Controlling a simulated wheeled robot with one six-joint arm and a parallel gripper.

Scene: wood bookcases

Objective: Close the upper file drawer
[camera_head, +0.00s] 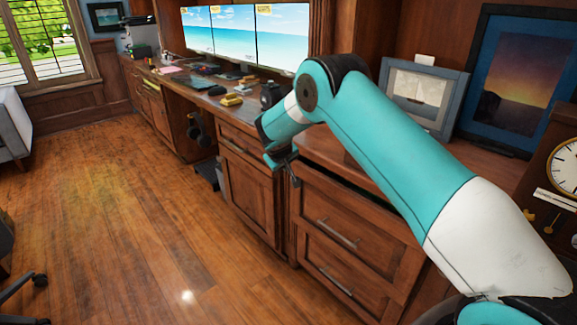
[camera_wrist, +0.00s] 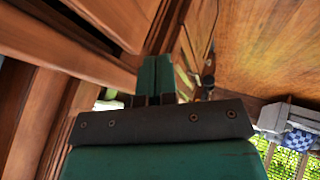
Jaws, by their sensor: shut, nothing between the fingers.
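The upper file drawer (camera_head: 365,215) is a brown wood panel with a metal bar handle (camera_head: 337,233). It is in the right half of the head view, and a dark gap shows along its top edge, under the desktop; it looks partly pulled out. My gripper (camera_head: 294,178) is shut and empty. It appears near the upper left corner of the drawer front; whether it touches cannot be told. In the wrist view my gripper (camera_wrist: 156,72) shows its teal fingers together, beside close wood panels. My arm hides part of the drawer's right side.
The lower file drawer (camera_head: 325,278) sits below, apparently flush. A cabinet door (camera_head: 247,185) is to the left. The desktop (camera_head: 318,150) holds framed pictures (camera_head: 423,92) and small items. A wooden clock (camera_head: 560,165) is at the right. The wood floor (camera_head: 120,230) at left is mostly clear.

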